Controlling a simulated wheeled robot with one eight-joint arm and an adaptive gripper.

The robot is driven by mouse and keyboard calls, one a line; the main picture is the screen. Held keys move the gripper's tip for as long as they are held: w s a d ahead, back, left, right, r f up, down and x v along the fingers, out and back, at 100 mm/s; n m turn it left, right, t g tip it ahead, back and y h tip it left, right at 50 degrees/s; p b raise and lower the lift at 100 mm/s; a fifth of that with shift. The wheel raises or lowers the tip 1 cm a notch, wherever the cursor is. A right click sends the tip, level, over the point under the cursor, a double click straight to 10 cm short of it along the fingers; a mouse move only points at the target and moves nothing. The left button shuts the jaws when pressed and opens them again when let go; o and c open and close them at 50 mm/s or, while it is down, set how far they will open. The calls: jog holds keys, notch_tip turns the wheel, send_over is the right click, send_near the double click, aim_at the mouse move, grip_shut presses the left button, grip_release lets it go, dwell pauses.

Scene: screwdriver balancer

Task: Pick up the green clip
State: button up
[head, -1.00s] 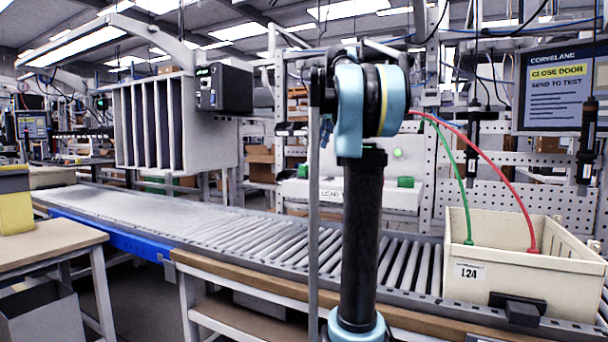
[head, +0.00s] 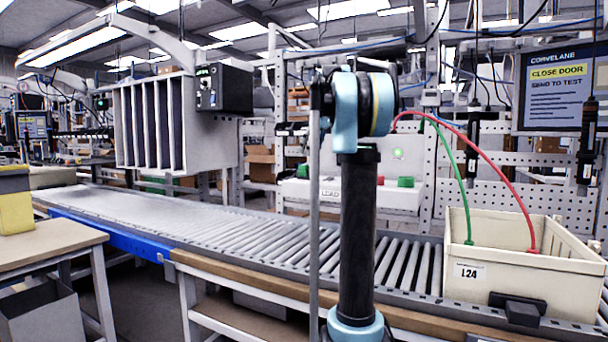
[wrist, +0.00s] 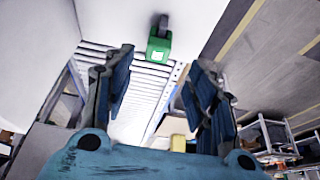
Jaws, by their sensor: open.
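A green clip (wrist: 159,46) with a grey tab shows at the top middle of the wrist view, against a pale surface. My gripper (wrist: 158,78) is open there, its two blue-grey fingers spread wide. The clip lies ahead of the fingertips, in line with the gap and apart from both. In the head view a green piece (head: 405,182) sits on the white panel just right of my arm, and another (head: 303,171) sits left of it. I cannot tell which is the clip in the wrist view. My gripper is hidden behind my arm in the head view.
A cream bin (head: 520,272) marked L24 stands at the right on the roller conveyor (head: 250,238). A green cable (head: 459,170) and a red cable (head: 505,185) arch from it towards the panel. A wooden-topped table (head: 50,240) stands at the left.

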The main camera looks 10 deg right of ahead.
aim_at(304, 167)
jog(key=shift+d+x, duration=0.15)
jog(key=shift+x, duration=1.95)
jog(key=shift+d+x, duration=0.1)
jog(key=shift+x, duration=2)
jog(key=shift+c, duration=0.6)
jog(key=c, duration=0.8)
